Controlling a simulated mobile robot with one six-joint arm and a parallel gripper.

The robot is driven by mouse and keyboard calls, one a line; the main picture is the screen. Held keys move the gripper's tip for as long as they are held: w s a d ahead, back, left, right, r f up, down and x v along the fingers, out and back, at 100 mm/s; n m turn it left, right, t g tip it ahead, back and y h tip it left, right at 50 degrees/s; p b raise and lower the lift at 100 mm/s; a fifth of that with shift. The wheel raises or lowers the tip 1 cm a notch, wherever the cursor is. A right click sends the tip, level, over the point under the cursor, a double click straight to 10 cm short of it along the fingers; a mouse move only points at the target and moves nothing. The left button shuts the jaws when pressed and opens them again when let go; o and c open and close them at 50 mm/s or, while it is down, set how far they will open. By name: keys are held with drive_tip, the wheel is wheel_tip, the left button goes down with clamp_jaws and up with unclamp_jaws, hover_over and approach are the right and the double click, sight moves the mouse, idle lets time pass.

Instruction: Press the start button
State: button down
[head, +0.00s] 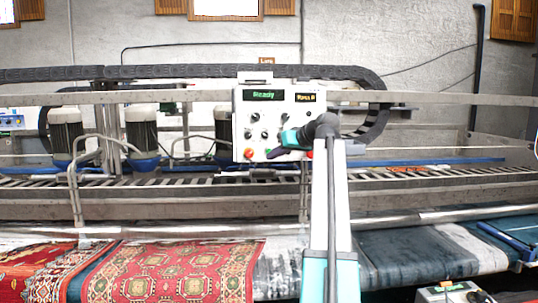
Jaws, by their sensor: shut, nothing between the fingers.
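The control panel (281,88) is a pale box on the machine's rail, near the middle of the head view. Its green display (264,95) reads "Ready", and a smaller amber display (305,98) is at its right. Several dark knobs sit below. A red-orange button (249,154) shows at the panel's lower left, and part of a red one (309,154) shows at the lower right beside my arm. I cannot tell which button is start; it may be hidden. Contact cannot be told.
A metal rail (150,207) and bent tube handles run across the machine before the panel. Grey motors (141,128) stand to the left. A red patterned rug (180,272) and a dark rug (415,258) lie in front. A black cable chain (370,117) curves right of the panel.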

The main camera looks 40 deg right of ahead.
drive_tip(key=shift+w+d, duration=1.15)
drive_tip(key=shift+w, duration=0.2)
drive_tip(key=shift+w+d, duration=0.1)
idle(1.2)
drive_tip(key=shift+w+d+b, duration=0.15)
drive_tip(key=shift+w+b, duration=0.05)
drive_tip(key=shift+b, duration=0.1)
